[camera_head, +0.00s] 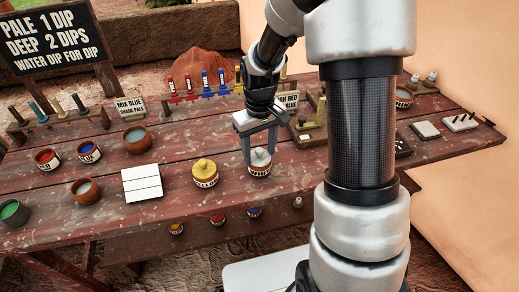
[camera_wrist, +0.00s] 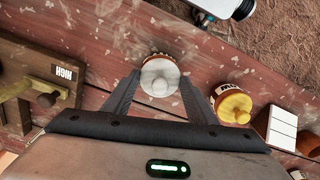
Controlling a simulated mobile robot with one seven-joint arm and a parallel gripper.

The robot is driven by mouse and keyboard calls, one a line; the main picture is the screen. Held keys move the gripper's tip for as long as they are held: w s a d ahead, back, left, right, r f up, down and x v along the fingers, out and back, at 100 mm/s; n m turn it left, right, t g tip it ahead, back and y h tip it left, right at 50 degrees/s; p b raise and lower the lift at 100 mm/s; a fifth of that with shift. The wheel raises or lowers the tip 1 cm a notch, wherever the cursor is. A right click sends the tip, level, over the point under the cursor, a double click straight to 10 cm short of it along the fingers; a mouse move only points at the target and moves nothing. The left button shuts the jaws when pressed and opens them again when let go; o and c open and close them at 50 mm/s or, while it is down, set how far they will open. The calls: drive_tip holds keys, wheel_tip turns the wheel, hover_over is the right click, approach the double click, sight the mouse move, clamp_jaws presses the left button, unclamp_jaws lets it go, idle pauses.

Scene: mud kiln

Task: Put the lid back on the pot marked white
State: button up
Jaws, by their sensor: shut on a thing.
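The pot marked white (camera_head: 259,171) stands near the front edge of the table, its label partly showing; it also shows in the wrist view (camera_wrist: 161,56). A pale, knobbed lid (camera_head: 260,158) is at the pot's mouth and shows between my fingers in the wrist view (camera_wrist: 159,77). My gripper (camera_head: 259,154) points down over the pot, shut on the white lid with one finger on each side. I cannot tell whether the lid rests on the rim or is held just above it.
A yellow-lidded pot (camera_head: 205,172) stands close at left, beside a white panelled card (camera_head: 141,183). Open red (camera_head: 47,159) and blue (camera_head: 89,151) pots and brown bowls are farther left. A wooden stand (camera_head: 308,130) is at right. Bottles line a rack (camera_head: 205,94) behind.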

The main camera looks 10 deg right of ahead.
drive_tip(key=shift+f, duration=0.1)
drive_tip(key=o, duration=1.1)
drive_tip(key=shift+o, duration=0.6)
drive_tip(key=o, duration=0.4)
drive_tip(key=shift+r+p, duration=2.85)
drive_tip(key=shift+r, duration=0.95)
